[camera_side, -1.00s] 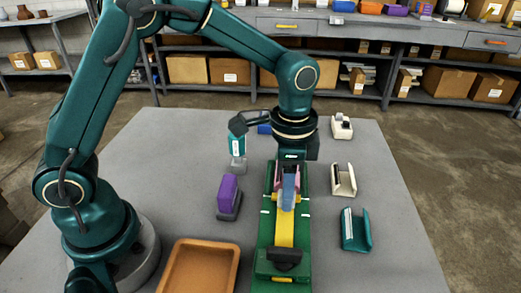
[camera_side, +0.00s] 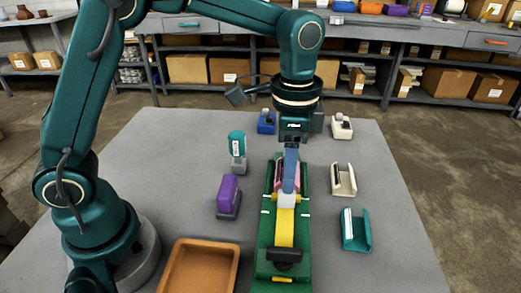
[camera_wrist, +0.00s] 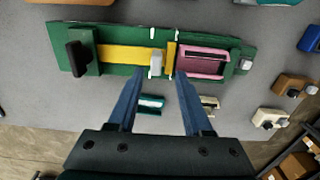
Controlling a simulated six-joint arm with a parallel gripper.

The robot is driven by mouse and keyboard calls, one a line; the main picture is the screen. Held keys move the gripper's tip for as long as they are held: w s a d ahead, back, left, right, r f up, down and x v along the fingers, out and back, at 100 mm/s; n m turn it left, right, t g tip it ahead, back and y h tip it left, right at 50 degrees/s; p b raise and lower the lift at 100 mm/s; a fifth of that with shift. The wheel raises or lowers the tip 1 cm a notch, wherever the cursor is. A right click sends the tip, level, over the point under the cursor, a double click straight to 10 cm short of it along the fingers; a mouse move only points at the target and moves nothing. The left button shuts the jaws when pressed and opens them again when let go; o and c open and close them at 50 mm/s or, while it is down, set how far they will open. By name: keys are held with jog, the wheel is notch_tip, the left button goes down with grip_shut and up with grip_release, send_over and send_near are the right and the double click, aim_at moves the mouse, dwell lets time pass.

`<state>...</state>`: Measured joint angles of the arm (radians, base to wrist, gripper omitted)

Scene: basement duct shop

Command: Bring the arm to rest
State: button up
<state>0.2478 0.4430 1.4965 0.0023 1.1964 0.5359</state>
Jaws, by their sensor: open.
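My gripper (camera_side: 290,178) is open and empty, hanging above the green fixture board (camera_side: 264,232). In the wrist view its two blue fingers (camera_wrist: 158,108) are spread apart, with the board (camera_wrist: 112,62) beyond their tips. The board carries a yellow strip (camera_side: 284,228), a black knob (camera_side: 285,256) and a pink holder (camera_side: 277,178), which the fingers partly cover in the side view. The pink holder (camera_wrist: 203,62) shows clearly in the wrist view, beside a small pale block (camera_wrist: 156,65) on the strip.
An orange tray (camera_side: 237,262) lies at the front. Left of the board stand a purple-topped piece (camera_side: 229,192) and a teal-topped piece (camera_side: 237,145). Right of it are a teal holder (camera_side: 362,236), a cream holder (camera_side: 344,180) and a white piece (camera_side: 341,125). A blue piece (camera_side: 266,123) stands behind.

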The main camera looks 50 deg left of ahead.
jog(key=shift+w+a+r, duration=0.1)
jog(key=shift+r, duration=0.1)
jog(key=s+a+r+n+t, duration=0.3)
jog(key=s+a+r+t, duration=0.15)
jog(key=r, duration=0.35)
jog(key=s+a+f+n+t, duration=0.1)
jog(key=s+a+f+n, duration=0.1)
jog(key=s+n, duration=0.4)
jog(key=s+f, duration=0.1)
jog(key=s, duration=0.1)
jog(key=shift+s+a+f, duration=0.25)
jog(key=shift+s+a, duration=0.1)
jog(key=shift+s, duration=0.05)
dwell(0.5)
